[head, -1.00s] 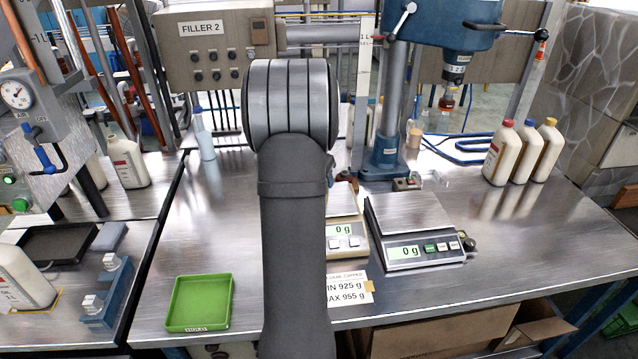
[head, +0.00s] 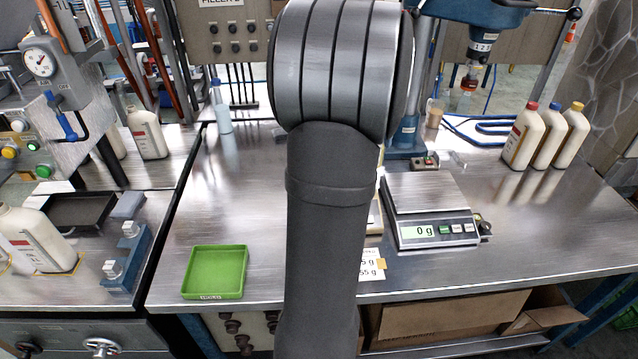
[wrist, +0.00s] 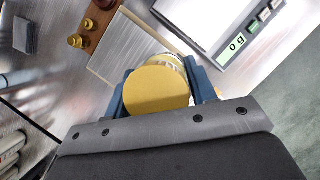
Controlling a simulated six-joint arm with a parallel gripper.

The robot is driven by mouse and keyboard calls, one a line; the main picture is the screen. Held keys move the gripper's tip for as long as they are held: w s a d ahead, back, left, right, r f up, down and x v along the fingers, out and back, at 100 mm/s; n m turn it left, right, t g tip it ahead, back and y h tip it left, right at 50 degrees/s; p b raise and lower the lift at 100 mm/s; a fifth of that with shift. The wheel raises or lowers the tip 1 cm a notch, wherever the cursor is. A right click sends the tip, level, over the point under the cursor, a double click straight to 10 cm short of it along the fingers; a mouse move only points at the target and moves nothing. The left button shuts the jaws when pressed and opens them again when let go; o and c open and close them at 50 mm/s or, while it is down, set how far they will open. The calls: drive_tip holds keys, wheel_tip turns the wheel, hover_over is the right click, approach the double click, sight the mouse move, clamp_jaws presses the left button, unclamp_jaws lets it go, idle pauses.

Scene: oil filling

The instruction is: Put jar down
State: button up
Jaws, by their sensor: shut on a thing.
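In the wrist view, my gripper (wrist: 160,86) is shut on a jar with a round yellow lid (wrist: 155,93). A blue finger presses on each side of it. Only the lid and a little of the whitish upper part (wrist: 172,61) show; the jar's base is hidden, so I cannot tell whether it touches anything below. In the head view my own arm hides both gripper and jar. The right scale (head: 432,207) has a bare plate and reads 0 g; its display also shows in the wrist view (wrist: 236,43).
A green tray (head: 215,272) sits near the bench's front edge, left of my arm. Several capped bottles, among them a red-capped one (head: 524,137), stand at the right. A brown block with brass fittings (wrist: 97,27) lies near the jar. The right front bench is clear.

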drive_tip(key=s+a+f, duration=0.1)
drive_tip(key=s+a, duration=0.2)
drive_tip(key=s+a+f, duration=0.1)
drive_tip(key=s+a, duration=0.2)
drive_tip(key=a, duration=0.1)
drive_tip(key=s+a+f, duration=0.1)
drive_tip(key=s+a, duration=0.3)
drive_tip(key=s+a+f, duration=0.1)
drive_tip(key=s+a, duration=0.1)
drive_tip(key=s, duration=0.2)
drive_tip(key=s+a+f, duration=0.2)
drive_tip(key=s, duration=0.2)
drive_tip(key=s+a+f, duration=0.2)
drive_tip(key=s+a, duration=0.1)
drive_tip(key=shift+s, duration=0.4)
drive_tip(key=w+a+f, duration=0.3)
drive_tip(key=a+f, duration=0.3)
drive_tip(key=a, duration=0.4)
drive_tip(key=shift+w+a+f, duration=0.15)
drive_tip(key=shift+w+f, duration=0.1)
drive_tip(key=shift+f, duration=2.1)
drive_tip(key=shift+f, duration=0.15)
drive_tip(key=o, duration=1.5)
drive_tip(key=shift+c, duration=0.2)
